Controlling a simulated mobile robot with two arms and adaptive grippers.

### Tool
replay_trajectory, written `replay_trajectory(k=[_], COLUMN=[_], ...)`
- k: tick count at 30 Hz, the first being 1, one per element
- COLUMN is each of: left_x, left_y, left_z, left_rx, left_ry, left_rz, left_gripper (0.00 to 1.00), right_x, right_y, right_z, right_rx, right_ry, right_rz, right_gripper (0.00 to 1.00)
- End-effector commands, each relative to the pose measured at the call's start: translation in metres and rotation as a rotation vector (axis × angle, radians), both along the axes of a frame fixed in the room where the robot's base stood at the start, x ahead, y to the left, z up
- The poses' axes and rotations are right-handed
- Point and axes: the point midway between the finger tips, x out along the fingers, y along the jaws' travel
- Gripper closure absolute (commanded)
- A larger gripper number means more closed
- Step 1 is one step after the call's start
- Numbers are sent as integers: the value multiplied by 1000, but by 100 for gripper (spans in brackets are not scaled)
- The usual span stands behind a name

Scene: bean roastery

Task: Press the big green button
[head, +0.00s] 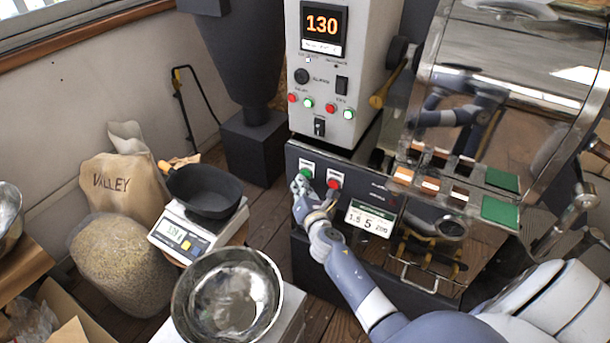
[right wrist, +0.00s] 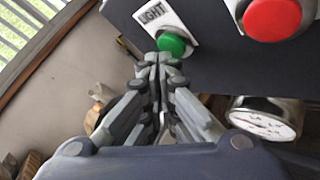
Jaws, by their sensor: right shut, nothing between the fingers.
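The big green button (head: 306,173) sits on the dark front panel of the machine, below a small white label. In the right wrist view the green button (right wrist: 173,44) is a round cap beside a label reading LIGHT. My right gripper (head: 303,186) is shut and empty, its fingertips at the lower edge of the button. In the right wrist view the closed fingertips (right wrist: 161,62) overlap the button's lower left edge. I cannot tell whether they touch it or whether it is pressed in. My left gripper is not in view.
A red button (head: 334,183) is just right of the green one. Small red and green buttons are on the white control box (head: 345,60) above, with a display reading 130. A scale (head: 192,232) with a black pan and a metal bowl (head: 228,297) stand at lower left.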

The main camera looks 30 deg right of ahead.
Motion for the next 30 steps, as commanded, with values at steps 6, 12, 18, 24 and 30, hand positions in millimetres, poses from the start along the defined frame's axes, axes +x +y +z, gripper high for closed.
replay_trajectory(k=[6, 12, 18, 24, 30], left_x=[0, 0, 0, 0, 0], left_y=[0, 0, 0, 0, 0], left_z=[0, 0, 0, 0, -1], left_rx=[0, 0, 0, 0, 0], left_ry=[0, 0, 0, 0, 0], left_rz=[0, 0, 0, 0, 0], left_gripper=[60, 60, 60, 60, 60], right_x=[0, 1, 2, 3, 4], right_y=[0, -1, -3, -5, -7], right_z=[0, 0, 0, 0, 0], right_rx=[1, 1, 0, 0, 0], right_ry=[0, 0, 0, 0, 0], right_rz=[0, 0, 0, 0, 0], right_gripper=[100, 100, 100, 100, 100])
